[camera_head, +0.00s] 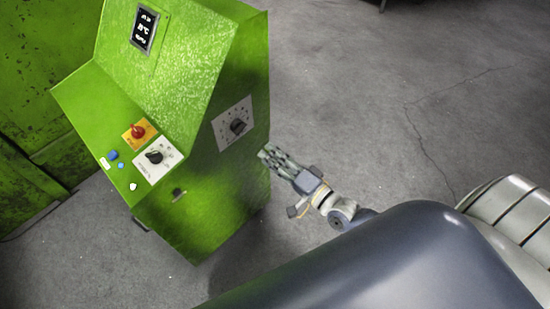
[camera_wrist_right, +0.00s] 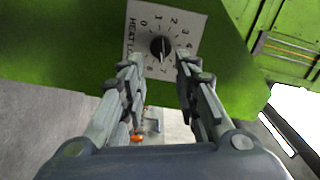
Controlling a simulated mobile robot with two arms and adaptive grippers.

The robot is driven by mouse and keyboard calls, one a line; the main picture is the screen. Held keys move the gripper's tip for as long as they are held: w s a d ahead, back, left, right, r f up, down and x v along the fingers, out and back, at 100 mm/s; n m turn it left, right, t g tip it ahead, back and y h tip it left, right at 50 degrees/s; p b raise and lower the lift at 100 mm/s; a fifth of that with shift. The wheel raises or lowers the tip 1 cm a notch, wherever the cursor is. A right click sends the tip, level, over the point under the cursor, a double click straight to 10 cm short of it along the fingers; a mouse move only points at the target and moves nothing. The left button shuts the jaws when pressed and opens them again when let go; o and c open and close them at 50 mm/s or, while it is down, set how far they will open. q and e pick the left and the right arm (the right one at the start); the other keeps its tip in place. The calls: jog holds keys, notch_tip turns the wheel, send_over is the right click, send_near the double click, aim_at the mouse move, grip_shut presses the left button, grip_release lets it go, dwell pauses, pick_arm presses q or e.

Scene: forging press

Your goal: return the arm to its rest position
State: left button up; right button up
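My right gripper (camera_head: 267,153) is beside the right side of a green control console. In the right wrist view its two fingers (camera_wrist_right: 160,62) are spread apart with nothing held between them. A black knob (camera_wrist_right: 160,47) on a white numbered dial plate shows beyond and between the fingertips. The same knob (camera_head: 238,126) is on the console's side face in the head view, apart from the gripper there. Part of my right arm is hidden behind my own dark body. My left gripper is in neither view.
A worn green wall (camera_head: 40,70) stands at left. The grey floor (camera_head: 380,90) to the right is mostly clear.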

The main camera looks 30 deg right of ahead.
jog(key=shift+s+d, duration=0.15)
jog(key=shift+s, duration=0.2)
dwell(0.3)
jog(key=s+d+f+n+g+h, duration=0.2)
jog(key=s+f+g, duration=0.15)
jog(key=f, duration=0.65)
jog(key=s+d+f+n+g+h, duration=0.1)
jog(key=s+d+f+n+g, duration=0.2)
jog(key=f, duration=0.7)
jog(key=s+d+f+n+g+h, duration=0.15)
jog(key=s+f, duration=0.35)
jog(key=f, duration=0.6)
jog(key=s+a+f+n+g, duration=0.1)
jog(key=s+f, duration=0.3)
jog(key=s, duration=0.5)
jog(key=s+a+f+n+g+h, duration=0.1)
jog(key=s+f+n+g, duration=0.2)
jog(key=s, duration=0.6)
jog(key=s+a+f+n+g, duration=0.1)
jog(key=s+f+n+g, duration=0.2)
jog(key=s+f, duration=0.4)
jog(key=shift+s+a+f+g+h, duration=0.25)
jog(key=shift+s+a+g+h, duration=0.2)
jog(key=shift+s, duration=0.6)
